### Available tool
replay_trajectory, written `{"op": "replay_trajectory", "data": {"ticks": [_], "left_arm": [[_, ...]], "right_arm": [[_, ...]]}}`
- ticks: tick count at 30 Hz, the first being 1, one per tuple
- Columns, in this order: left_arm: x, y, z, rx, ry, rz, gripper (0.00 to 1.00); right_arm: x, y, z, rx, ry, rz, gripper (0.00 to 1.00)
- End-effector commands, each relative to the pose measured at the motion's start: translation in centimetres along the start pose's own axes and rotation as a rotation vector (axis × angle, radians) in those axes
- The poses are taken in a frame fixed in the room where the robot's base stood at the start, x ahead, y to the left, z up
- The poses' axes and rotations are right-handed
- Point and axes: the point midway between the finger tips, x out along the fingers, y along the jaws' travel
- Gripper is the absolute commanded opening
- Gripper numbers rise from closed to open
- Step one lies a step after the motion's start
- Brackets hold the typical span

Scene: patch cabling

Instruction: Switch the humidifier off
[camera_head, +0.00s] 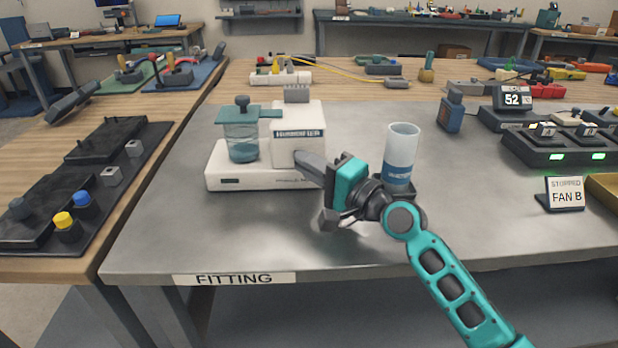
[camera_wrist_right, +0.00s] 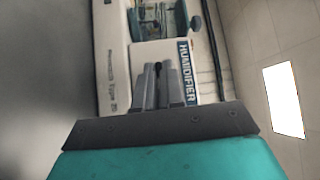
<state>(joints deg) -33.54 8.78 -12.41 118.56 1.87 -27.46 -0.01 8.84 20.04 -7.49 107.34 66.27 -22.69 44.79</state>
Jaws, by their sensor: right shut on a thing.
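The humidifier (camera_head: 297,139) is a white unit on a white base, with a clear water jar (camera_head: 242,141) under a teal lid at its left. It stands on the grey bench and also shows in the right wrist view (camera_wrist_right: 112,70). My right gripper (camera_head: 303,160) reaches its front face from the right. In the right wrist view the fingers (camera_wrist_right: 158,72) are close together around a small dark part (camera_wrist_right: 158,67) on that face. The fingers hide most of this part, and I cannot tell its switch position. My left gripper is not in view.
A clear cylinder with a blue band (camera_head: 401,155) stands just right of my right gripper. The bench (camera_head: 160,235) is clear at the front left.

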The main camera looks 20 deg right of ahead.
Motion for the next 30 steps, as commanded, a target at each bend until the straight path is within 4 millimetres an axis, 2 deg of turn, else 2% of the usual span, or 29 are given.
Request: {"op": "replay_trajectory", "data": {"ticks": [11, 12, 19, 26, 30], "left_arm": [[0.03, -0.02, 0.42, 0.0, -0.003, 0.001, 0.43], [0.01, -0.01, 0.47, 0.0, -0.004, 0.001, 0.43], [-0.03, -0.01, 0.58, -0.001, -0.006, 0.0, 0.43], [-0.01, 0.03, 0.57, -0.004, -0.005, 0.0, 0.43], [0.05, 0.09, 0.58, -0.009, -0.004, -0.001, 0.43]], "right_arm": [[0.01, -0.02, -0.02, -0.008, 0.001, -0.007, 0.0], [0.01, -0.02, -0.02, -0.007, 0.001, -0.007, 0.11], [0.0, 0.0, 0.0, -0.007, 0.001, -0.007, 0.33], [-0.03, 0.02, 0.01, -0.006, 0.0, -0.006, 0.34], [-0.79, 0.18, -0.02, -0.006, 0.001, -0.004, 0.34]]}}
